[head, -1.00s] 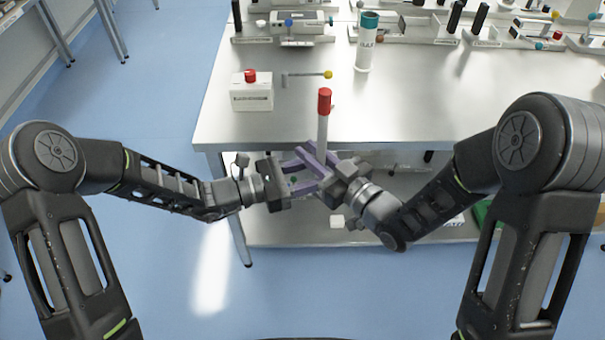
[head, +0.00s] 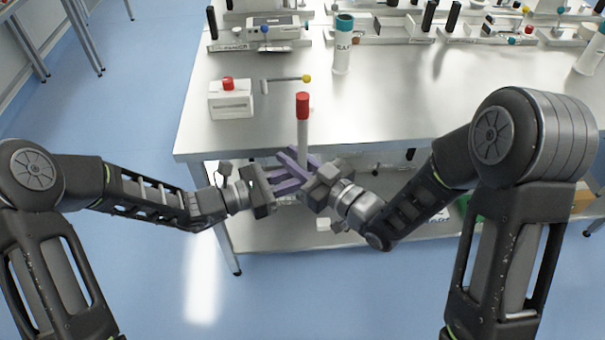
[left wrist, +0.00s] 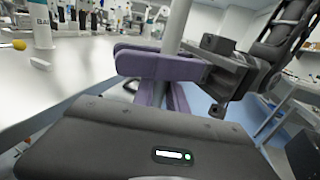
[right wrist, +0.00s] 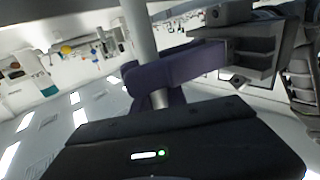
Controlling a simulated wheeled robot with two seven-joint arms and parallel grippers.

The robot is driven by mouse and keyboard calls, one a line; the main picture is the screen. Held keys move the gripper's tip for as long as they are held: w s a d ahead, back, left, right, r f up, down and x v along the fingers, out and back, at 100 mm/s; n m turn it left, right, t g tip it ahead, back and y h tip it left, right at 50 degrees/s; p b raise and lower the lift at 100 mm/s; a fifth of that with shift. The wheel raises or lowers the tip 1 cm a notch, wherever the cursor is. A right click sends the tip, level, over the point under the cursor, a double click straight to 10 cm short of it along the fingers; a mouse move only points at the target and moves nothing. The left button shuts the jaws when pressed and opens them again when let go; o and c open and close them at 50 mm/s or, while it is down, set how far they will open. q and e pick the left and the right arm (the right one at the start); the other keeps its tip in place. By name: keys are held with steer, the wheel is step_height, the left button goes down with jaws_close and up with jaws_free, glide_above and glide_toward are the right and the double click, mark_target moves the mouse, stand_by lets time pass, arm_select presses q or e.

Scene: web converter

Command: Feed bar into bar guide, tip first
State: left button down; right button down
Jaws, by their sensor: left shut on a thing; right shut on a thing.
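The bar (head: 303,135) is a pale cylinder with a red upper end (head: 302,105). It stands nearly upright in front of the bench's front edge. My left gripper (head: 283,181) comes from the left and my right gripper (head: 302,163) from the right; their purple fingers cross at the bar's lower part, both shut on it. The bar also shows rising between the fingers in the left wrist view (left wrist: 176,22) and the right wrist view (right wrist: 138,30). Its lower end is largely hidden by the fingers in the head view. I cannot tell which thing is the bar guide.
The metal bench (head: 390,105) lies just beyond the grippers, with a lower shelf (head: 340,232). Several devices line the back.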

steer(key=c, duration=1.3)
jaws_free()
steer(key=shift+o, duration=0.2)
steer(key=shift+r, duration=0.1)
step_height(320, 180, up, 10)
